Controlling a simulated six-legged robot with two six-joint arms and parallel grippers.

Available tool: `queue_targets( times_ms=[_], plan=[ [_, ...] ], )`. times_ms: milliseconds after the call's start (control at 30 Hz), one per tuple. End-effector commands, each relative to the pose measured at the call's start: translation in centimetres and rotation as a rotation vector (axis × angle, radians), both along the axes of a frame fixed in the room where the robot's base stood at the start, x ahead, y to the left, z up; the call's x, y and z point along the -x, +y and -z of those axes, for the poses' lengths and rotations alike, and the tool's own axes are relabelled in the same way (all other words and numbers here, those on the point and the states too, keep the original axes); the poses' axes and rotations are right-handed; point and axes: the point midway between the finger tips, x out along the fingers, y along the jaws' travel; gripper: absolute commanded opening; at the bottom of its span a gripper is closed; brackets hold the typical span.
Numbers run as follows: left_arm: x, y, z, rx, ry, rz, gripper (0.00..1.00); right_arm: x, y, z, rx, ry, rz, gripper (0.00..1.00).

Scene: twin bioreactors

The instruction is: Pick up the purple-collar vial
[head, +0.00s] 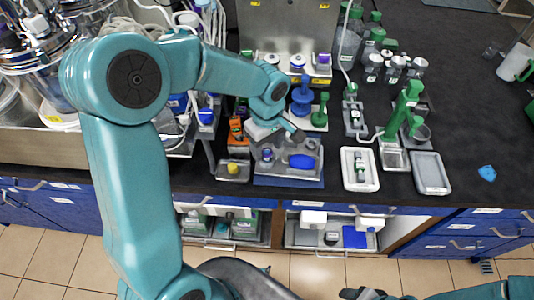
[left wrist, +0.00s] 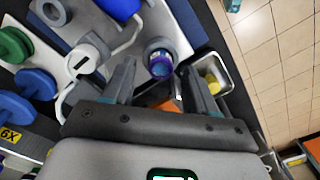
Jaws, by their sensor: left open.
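The purple-collar vial (left wrist: 159,62) shows in the left wrist view, its round top facing the camera, with a purple ring around a blue-white middle. It stands at the edge of a grey tray (left wrist: 178,32). In the head view the vial (head: 267,155) is small, on the left part of the grey tray (head: 312,178) on a blue base. My left gripper (left wrist: 160,78) is open, with one finger on each side of the vial in the picture; I cannot tell whether they touch it. In the head view the left gripper (head: 283,135) is just above the tray.
A blue oval piece (head: 301,161) lies in the same tray. A small dish with a yellow item (head: 233,169) and an orange box (head: 237,133) are to its left. A blue stand (head: 302,95) and a green stand (head: 320,112) rise behind. A white tray (head: 346,182) is to the right.

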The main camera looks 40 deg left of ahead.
Motion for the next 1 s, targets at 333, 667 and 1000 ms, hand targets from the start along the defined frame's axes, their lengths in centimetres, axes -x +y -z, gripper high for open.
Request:
queue_targets(
  times_ms=[333,667,1000],
  plan=[
    [0.0,0.0,0.4,-0.001,-0.001,0.000,0.31,0.0,0.0,0.0,0.000,0.000,0.000,0.58],
    [0.0,0.0,0.3,-0.001,-0.001,0.000,0.00,0.0,0.0,0.0,0.000,0.000,0.000,0.58],
    [-0.1,0.0,-1.4,0.000,-0.005,0.000,0.00,0.0,0.0,0.0,0.000,0.000,0.000,0.58]
  ],
)
